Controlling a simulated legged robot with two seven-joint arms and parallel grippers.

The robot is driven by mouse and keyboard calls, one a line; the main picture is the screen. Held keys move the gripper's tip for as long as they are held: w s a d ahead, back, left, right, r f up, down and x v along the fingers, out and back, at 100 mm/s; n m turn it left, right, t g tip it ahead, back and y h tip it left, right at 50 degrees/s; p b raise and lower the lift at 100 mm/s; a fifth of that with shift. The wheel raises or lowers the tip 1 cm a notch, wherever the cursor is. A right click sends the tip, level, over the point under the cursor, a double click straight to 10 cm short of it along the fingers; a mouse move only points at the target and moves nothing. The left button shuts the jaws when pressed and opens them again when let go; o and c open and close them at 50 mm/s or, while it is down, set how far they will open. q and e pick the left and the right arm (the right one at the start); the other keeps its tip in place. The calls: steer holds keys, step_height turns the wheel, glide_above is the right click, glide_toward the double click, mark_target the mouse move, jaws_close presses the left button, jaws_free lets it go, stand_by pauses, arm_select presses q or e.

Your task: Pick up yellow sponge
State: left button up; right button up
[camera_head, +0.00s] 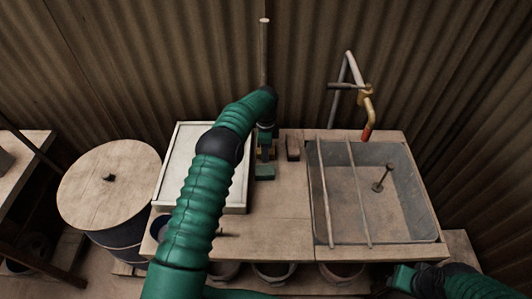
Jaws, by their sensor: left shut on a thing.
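My left gripper (266,152) points down at the back of the wooden counter, between the white tray and the sink. It is shut on the yellow sponge (272,150), of which only a small yellowish part shows around the fingers. The rest of the sponge is hidden by the gripper, and I cannot tell whether it touches the counter. My right arm shows at the bottom right corner; its gripper (392,284) is small and dark at the frame's edge, and its jaws are unclear.
A white tray (180,165) lies left of the gripper, partly behind my left arm. A green block (264,173) and a dark block (293,148) are close by. A sink (400,210) with two bars and a tap (366,108) is at right. A lidded barrel (105,195) stands left.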

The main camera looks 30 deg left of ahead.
arm_select(q)
steer(key=c, duration=0.5)
step_height(320, 180, up, 10)
steer(key=shift+r+p, duration=0.1)
steer(key=shift+p, duration=0.35)
steer(key=o, duration=0.6)
steer(key=c, duration=0.5)
